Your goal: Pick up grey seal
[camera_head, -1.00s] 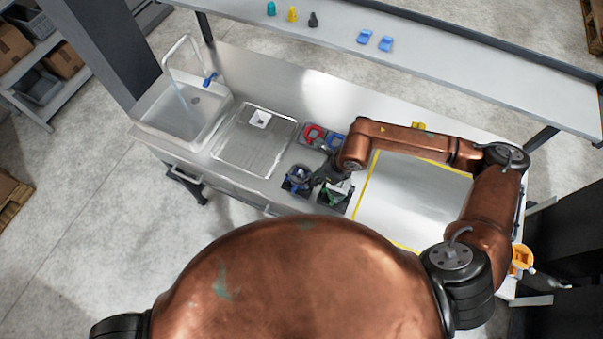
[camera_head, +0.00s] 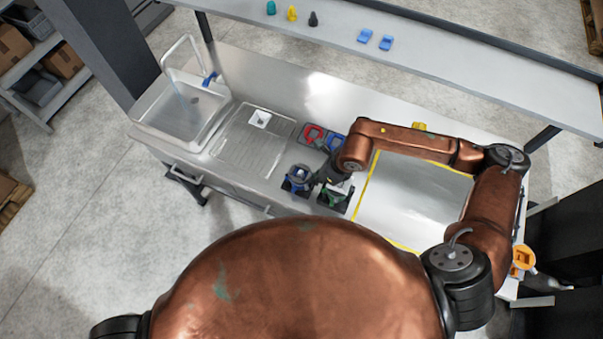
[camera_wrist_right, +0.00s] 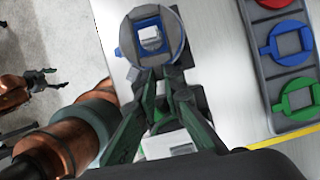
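In the right wrist view a grey ring-shaped piece (camera_wrist_right: 177,37), which looks like the grey seal, sits over a blue fitting (camera_wrist_right: 126,70) with a pale square block (camera_wrist_right: 151,35) in its middle. My right gripper (camera_wrist_right: 162,76) has its dark green fingers close together at the ring's near edge. The contact is too small to tell whether they grip it. In the head view my right gripper (camera_head: 318,181) points left at the blue-grey fitting (camera_head: 298,174). My left gripper (camera_wrist_right: 58,79) shows small at the left of the wrist view, with its fingers apart, empty.
A dark tray holds a red seal (camera_wrist_right: 281,4), a blue seal (camera_wrist_right: 287,43) and a green seal (camera_wrist_right: 298,99). A green fitting (camera_head: 333,198) stands beside the blue-grey one. The sink (camera_head: 180,112) is left. A yellow-bordered area (camera_head: 415,200) is clear at right.

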